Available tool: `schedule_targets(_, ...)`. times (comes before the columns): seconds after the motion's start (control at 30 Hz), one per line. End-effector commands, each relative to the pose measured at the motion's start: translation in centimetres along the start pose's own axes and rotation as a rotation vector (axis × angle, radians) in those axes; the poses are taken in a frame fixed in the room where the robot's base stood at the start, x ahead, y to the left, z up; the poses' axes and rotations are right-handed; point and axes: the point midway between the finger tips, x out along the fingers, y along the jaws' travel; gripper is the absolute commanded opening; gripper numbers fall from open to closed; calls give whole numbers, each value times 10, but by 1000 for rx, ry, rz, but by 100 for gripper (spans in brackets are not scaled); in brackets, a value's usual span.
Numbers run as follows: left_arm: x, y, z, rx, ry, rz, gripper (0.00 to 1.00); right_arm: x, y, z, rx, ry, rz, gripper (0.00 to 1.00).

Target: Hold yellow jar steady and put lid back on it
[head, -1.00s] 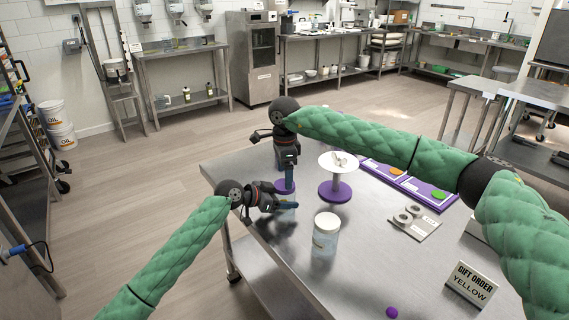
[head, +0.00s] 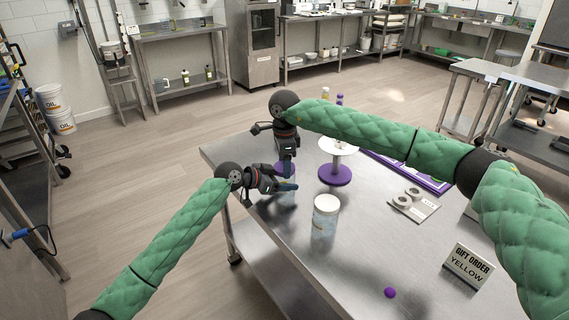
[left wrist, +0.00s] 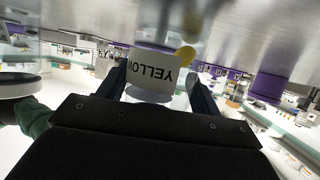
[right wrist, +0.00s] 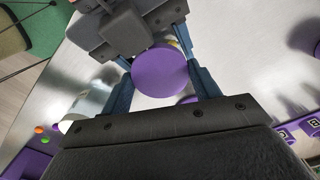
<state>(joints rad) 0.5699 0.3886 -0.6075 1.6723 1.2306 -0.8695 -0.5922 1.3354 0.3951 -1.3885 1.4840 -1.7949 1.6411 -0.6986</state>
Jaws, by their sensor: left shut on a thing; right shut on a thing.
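The yellow jar (left wrist: 152,80) is a clear jar with a white label reading YELLOW. It appears upside down in the left wrist view. My left gripper (head: 285,187) is shut around its side near the table's left edge. The purple lid (right wrist: 160,70) is a round disc, seen from above in the right wrist view. My right gripper (head: 287,169) comes down from above and is shut on the lid. The lid is directly over the jar, at or very near its mouth. The grippers hide the rim, so I cannot tell whether the lid is seated.
A white-lidded clear jar (head: 326,215) stands close to the right of the grippers. A white disc on a purple-based stand (head: 335,174) is behind it. A GIFT ORDER YELLOW sign (head: 468,264) and a small purple piece (head: 390,293) are nearer the front right.

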Motion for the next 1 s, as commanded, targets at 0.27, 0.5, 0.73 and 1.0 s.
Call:
schedule_targets(0.27,0,1,0,1,0,1,1,0,0,0,332,-1,-1,34)
schedule_targets(0.5,0,1,0,1,0,2,1,0,0,0,509,-1,-1,34)
schedule_targets(0.73,1,2,0,1,0,2,1,0,0,0,521,-1,-2,34)
schedule_targets(1.0,0,1,0,0,0,2,1,0,0,0,519,-1,-1,83)
